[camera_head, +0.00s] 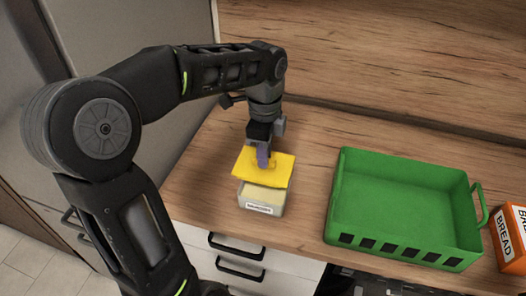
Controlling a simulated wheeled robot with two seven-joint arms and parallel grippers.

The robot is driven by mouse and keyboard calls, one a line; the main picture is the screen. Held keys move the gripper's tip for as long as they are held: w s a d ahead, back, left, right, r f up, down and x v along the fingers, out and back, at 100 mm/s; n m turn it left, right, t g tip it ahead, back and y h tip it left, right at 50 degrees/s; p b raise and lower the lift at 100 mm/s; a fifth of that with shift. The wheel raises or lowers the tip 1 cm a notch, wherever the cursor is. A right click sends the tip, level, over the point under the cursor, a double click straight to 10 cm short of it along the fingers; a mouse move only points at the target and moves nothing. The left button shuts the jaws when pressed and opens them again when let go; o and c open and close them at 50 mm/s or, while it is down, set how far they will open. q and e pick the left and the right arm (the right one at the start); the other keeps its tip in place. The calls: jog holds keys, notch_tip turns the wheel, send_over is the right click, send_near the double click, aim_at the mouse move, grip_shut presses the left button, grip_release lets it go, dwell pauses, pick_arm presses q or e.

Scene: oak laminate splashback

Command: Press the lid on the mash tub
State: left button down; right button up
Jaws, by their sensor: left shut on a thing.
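The mash tub (262,196) is a small clear box with pale contents and a white label. It stands upright on the wooden counter near its front edge. The yellow lid (280,174) is over the tub's top and looks tilted, with the pale contents showing below its front edge. I cannot tell whether its back edge touches the rim. My left gripper (263,158) points down over the lid, shut on its raised middle part. My right gripper is not in view.
An empty green crate (400,200) stands on the counter to the right of the tub. An orange bread box (512,236) is at the far right. A wooden splashback (400,60) rises behind. Drawers (238,256) are below the counter edge.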

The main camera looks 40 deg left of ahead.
pick_arm(q)
jog(key=shift+r, duration=0.1)
notch_tip(320, 180, down, 6)
jog(key=b, duration=0.4)
jog(key=shift+f+b, duration=0.6)
jog(key=shift+f, duration=0.2)
dwell(0.9)
jog(key=shift+f, duration=0.45)
dwell(1.2)
jog(key=c, duration=1.3)
grip_release()
jog(key=shift+c, duration=0.2)
jog(key=shift+o, duration=0.2)
jog(key=o, duration=0.4)
